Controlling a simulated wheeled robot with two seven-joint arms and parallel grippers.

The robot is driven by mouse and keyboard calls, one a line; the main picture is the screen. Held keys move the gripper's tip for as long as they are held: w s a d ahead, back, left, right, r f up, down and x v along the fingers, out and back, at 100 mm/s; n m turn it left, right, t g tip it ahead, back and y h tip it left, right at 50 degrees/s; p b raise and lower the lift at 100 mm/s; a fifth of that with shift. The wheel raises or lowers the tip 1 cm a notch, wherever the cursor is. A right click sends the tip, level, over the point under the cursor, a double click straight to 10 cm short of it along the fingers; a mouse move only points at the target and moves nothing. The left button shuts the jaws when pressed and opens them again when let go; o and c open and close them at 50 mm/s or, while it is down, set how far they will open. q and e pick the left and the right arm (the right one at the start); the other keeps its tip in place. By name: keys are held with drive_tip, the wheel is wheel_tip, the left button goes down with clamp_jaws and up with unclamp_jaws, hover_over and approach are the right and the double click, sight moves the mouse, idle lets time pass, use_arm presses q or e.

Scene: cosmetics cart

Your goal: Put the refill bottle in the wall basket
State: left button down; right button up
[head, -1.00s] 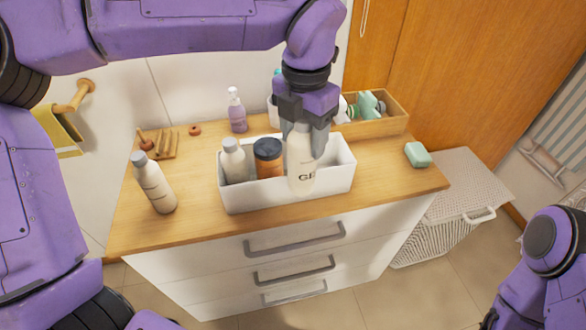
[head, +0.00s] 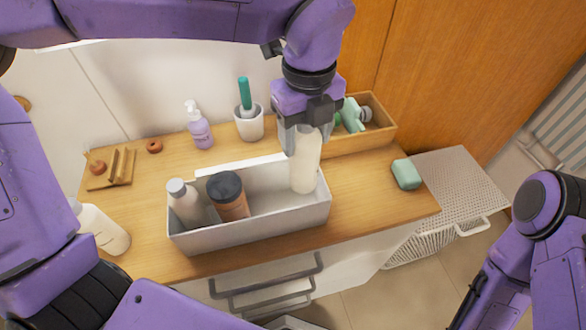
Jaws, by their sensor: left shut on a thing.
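My left gripper (head: 304,132) points down and is shut on a plain white bottle (head: 305,165), around its upper part. The bottle is upright over the right end of a long white bin (head: 250,230) on the wooden counter. Its lower end shows within the bin's opening; I cannot tell whether it touches the bin floor. I cannot tell whether this is the refill bottle. No basket on a wall is visible. My right arm shows at the right edge, but its gripper is out of view.
A pale bottle (head: 187,203) and a dark-lidded orange jar (head: 228,196) stand in the bin's left part. Another bottle (head: 104,230) is partly behind my left arm. Behind are a purple pump bottle (head: 199,128), a white cup (head: 249,124) and a wooden box (head: 376,128).

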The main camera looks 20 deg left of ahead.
sight(305, 169)
use_arm(q)
drive_tip(key=f, duration=0.9)
drive_tip(key=shift+w+f+p, duration=0.2)
drive_tip(key=shift+f+p, duration=0.1)
drive_tip(key=shift+w+f, duration=0.15)
drive_tip(key=shift+f, duration=0.2)
drive_tip(key=shift+c, duration=1.5)
unclamp_jaws()
wheel_tip(305, 169, up, 12)
drive_tip(key=shift+r+b, duration=0.15)
drive_tip(key=shift+b, duration=0.3)
